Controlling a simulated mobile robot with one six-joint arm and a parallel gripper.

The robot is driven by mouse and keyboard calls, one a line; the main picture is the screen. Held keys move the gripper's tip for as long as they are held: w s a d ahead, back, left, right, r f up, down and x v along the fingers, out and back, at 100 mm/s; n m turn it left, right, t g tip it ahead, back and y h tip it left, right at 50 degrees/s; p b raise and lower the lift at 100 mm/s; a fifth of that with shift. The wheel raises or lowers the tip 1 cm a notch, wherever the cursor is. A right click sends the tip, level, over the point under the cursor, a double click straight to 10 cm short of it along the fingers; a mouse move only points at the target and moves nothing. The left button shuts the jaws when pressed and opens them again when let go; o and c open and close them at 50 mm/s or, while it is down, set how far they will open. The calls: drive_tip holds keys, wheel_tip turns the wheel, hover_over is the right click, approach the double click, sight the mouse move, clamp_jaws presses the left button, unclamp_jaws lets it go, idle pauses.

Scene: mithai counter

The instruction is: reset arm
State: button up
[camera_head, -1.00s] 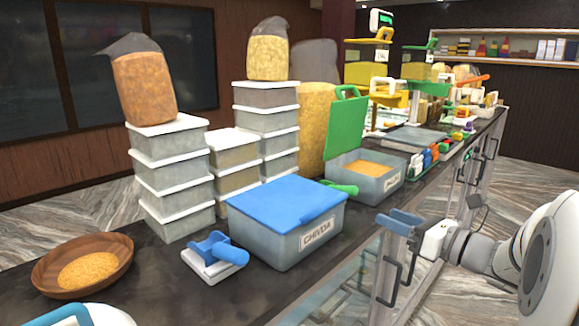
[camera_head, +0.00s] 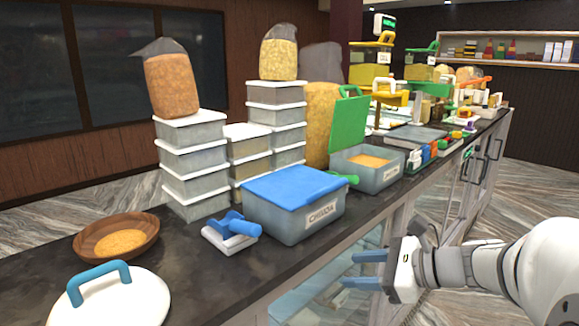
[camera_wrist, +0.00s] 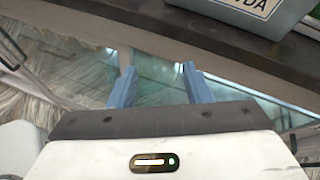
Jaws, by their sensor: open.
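My gripper (camera_head: 368,269) is open and empty, with two blue fingers pointing left in the head view. It is in front of the counter's glass front, below the counter top and to the right of the blue-lidded CHIVDA tub (camera_head: 297,205). In the wrist view my gripper (camera_wrist: 160,88) shows both fingers apart with nothing between them. The glass front (camera_wrist: 150,75) lies beyond them, and the lower part of the tub (camera_wrist: 232,12) shows at the top.
Stacked tubs (camera_head: 192,165) stand behind. An open tub with a green lid (camera_head: 368,168) is farther right. Floor right of the counter is clear.

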drive_tip(key=s+a+f+n+g+h, duration=0.3)
drive_tip(key=s+f+n+g+h, duration=0.15)
drive_tip(key=s+n, duration=0.35)
drive_tip(key=s+d+f+n+h, duration=0.3)
drive_tip(key=n+h, duration=0.4)
drive_tip(key=n, duration=0.6)
drive_tip(key=s+d+t, duration=0.1)
drive_tip(key=s, duration=0.1)
drive_tip(key=shift+s+d+f, duration=0.15)
drive_tip(key=shift+s+d, duration=0.2)
drive_tip(key=shift+c, duration=0.4)
